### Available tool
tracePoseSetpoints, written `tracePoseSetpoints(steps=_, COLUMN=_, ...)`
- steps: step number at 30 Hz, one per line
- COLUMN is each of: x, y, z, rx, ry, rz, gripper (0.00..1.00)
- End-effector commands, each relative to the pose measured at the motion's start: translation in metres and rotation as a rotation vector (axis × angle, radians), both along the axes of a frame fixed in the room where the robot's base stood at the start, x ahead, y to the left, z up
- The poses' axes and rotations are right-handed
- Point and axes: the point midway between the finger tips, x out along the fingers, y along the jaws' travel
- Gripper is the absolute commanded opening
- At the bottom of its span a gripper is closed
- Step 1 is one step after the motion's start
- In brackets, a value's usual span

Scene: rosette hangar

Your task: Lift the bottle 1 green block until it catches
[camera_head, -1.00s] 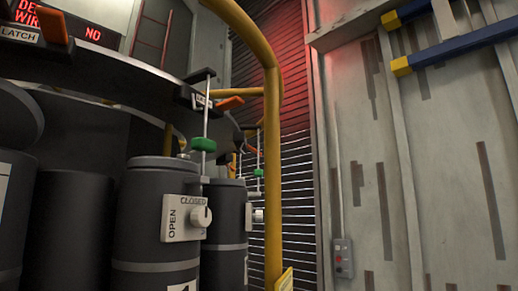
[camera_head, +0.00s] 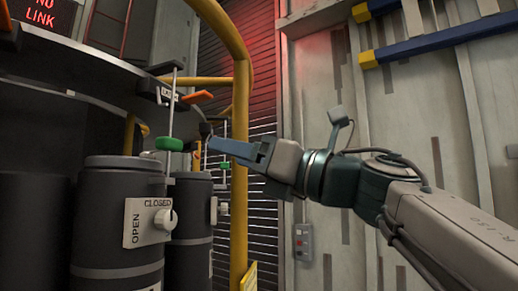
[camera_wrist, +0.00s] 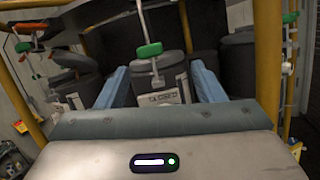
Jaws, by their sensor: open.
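The green block (camera_head: 170,144) sits on a thin upright rod above the nearest dark bottle (camera_head: 118,215), which I take to be bottle 1; its label is mostly cut off. In the wrist view the same green block (camera_wrist: 149,50) shows ahead, between the finger lines and a little beyond the tips. My gripper (camera_head: 212,140) is open and empty, reaching in from the right, apart from the block. Both blue fingers show in the wrist view (camera_wrist: 160,68).
A yellow rail (camera_head: 241,200) stands upright close to my gripper. A second bottle (camera_head: 192,235) with its own green block (camera_head: 225,166) stands behind. A white valve plate (camera_head: 147,222) with a knob faces out on the near bottle.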

Motion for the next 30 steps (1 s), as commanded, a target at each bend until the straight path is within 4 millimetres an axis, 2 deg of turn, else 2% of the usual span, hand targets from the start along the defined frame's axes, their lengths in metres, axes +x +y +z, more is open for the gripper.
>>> tracePoseSetpoints(steps=3, x=-0.011, y=0.007, z=0.001, rx=-0.109, ry=-0.075, rz=0.028, gripper=0.62)
tracePoseSetpoints(steps=7, x=-0.013, y=0.009, z=0.0, rx=-0.146, ry=-0.1, rz=0.033, gripper=0.62)
tracePoseSetpoints(steps=14, x=-0.006, y=0.017, z=0.004, rx=-0.144, ry=-0.097, rz=0.026, gripper=0.62)
tracePoseSetpoints(steps=30, x=0.012, y=0.057, z=0.013, rx=-0.142, ry=-0.095, rz=0.03, gripper=0.62)
